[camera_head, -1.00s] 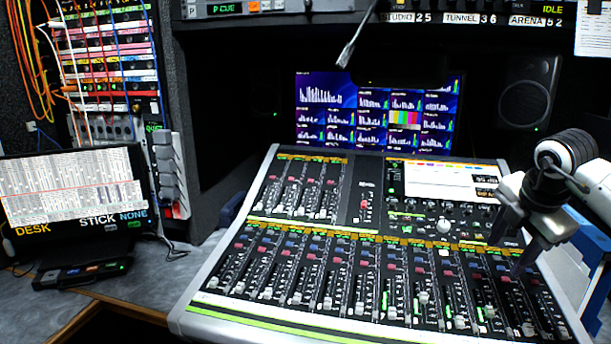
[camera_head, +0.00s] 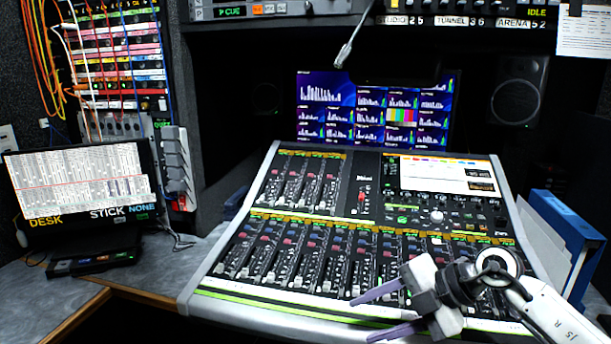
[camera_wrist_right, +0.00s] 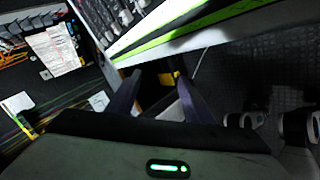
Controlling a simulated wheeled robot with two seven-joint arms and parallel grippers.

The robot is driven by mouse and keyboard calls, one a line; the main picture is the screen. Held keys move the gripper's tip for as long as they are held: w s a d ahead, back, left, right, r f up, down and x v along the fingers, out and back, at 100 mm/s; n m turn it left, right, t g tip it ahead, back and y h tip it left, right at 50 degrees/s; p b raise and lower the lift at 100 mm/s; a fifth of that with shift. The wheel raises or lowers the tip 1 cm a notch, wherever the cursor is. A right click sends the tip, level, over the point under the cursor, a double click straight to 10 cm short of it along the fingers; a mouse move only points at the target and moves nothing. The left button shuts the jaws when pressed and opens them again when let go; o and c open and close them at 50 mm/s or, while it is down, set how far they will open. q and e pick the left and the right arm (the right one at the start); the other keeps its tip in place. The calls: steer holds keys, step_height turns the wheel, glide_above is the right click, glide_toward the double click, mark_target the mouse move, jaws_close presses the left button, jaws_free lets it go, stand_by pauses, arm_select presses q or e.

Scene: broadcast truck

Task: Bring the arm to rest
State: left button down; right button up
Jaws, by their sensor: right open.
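My right gripper (camera_head: 361,320) is in front of the mixing desk (camera_head: 240,307), over its lower right front edge in the head view. Its two purple-grey fingers point left and stand apart, with nothing between them. In the right wrist view the fingers (camera_wrist_right: 158,77) also show spread and empty, and the desk's green-striped edge runs above them. Whether any part of the gripper touches the desk cannot be told. My left gripper is not in view.
Blue binders (camera_head: 562,235) stand right of the desk, close to my right arm. A gooseneck microphone (camera_head: 345,52) hangs above a monitor (camera_head: 375,110). At left, a small screen unit (camera_head: 80,185) stands on the grey counter (camera_head: 40,295). Dark open space lies before the desk.

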steer(key=s+a+r+m+t+y, duration=0.1)
steer(key=s+a+m+t+y, duration=0.55)
steer(key=a, duration=0.35)
steer(key=s+d+f+m+t+h, duration=0.25)
steer(key=d+f+m+h, duration=0.25)
steer(key=f+m, duration=0.25)
steer(key=s+d+f+m+t+h, duration=0.2)
steer(key=d+f+m+t+h, duration=0.1)
steer(key=d+f+m+h, duration=0.4)
steer(key=s+d+f+m+g+h, duration=0.1)
steer(key=s+f+m+g, duration=0.2)
steer(key=s+f+g, duration=0.4)
steer(key=s+f, duration=0.7)
steer(key=s, duration=0.2)
steer(key=shift+s+d+f+m, duration=0.25)
steer(key=shift+s+d+m, duration=0.05)
steer(key=shift+s, duration=0.1)
